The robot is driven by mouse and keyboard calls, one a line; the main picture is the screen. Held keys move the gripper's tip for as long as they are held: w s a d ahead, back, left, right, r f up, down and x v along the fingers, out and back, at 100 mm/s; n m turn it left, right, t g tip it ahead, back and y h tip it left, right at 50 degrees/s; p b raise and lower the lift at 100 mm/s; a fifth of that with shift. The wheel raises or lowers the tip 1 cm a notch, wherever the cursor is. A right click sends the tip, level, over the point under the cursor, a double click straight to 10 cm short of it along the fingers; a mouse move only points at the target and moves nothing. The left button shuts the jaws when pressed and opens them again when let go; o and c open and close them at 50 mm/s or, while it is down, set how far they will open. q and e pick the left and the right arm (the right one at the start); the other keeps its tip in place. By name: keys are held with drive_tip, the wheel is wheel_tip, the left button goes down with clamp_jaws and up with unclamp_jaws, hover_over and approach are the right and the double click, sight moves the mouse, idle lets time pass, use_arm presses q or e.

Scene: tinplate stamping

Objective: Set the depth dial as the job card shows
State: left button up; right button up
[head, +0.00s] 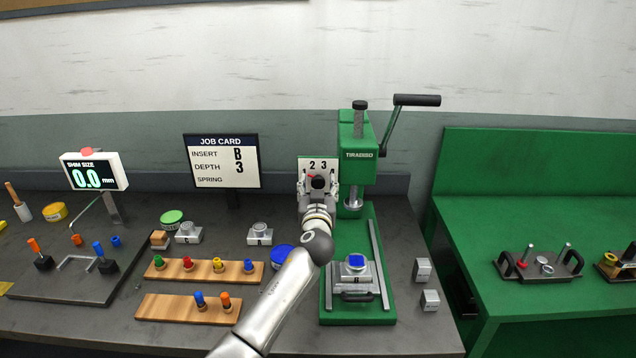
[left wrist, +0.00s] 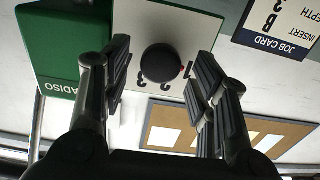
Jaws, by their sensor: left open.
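The job card (head: 222,161) reads INSERT B, DEPTH 3, with nothing readable beside SPRING. The depth dial is a white plate (head: 305,164) on the green press, with numbers 2 and 3 showing. Its black knob (left wrist: 162,63) shows in the left wrist view, which is upside down. A small red pointer mark (left wrist: 182,68) shows at the knob's edge, on the side toward the 1 and away from the 3. My left gripper (head: 317,183) is open in front of the dial, its fingers (left wrist: 165,75) spread either side of the knob. I cannot tell whether they touch it.
The green press (head: 360,150) has a crank handle (head: 416,100) at upper right. A die block with a blue top (head: 357,264) sits on its base. Wooden racks (head: 200,271) with coloured pegs lie left of my arm. A shim display (head: 93,172) reads 0.0 mm.

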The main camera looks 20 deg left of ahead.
use_arm(q)
drive_tip(key=shift+w+a, duration=0.15)
drive_tip(key=shift+w, duration=0.4)
drive_tip(key=c, duration=1)
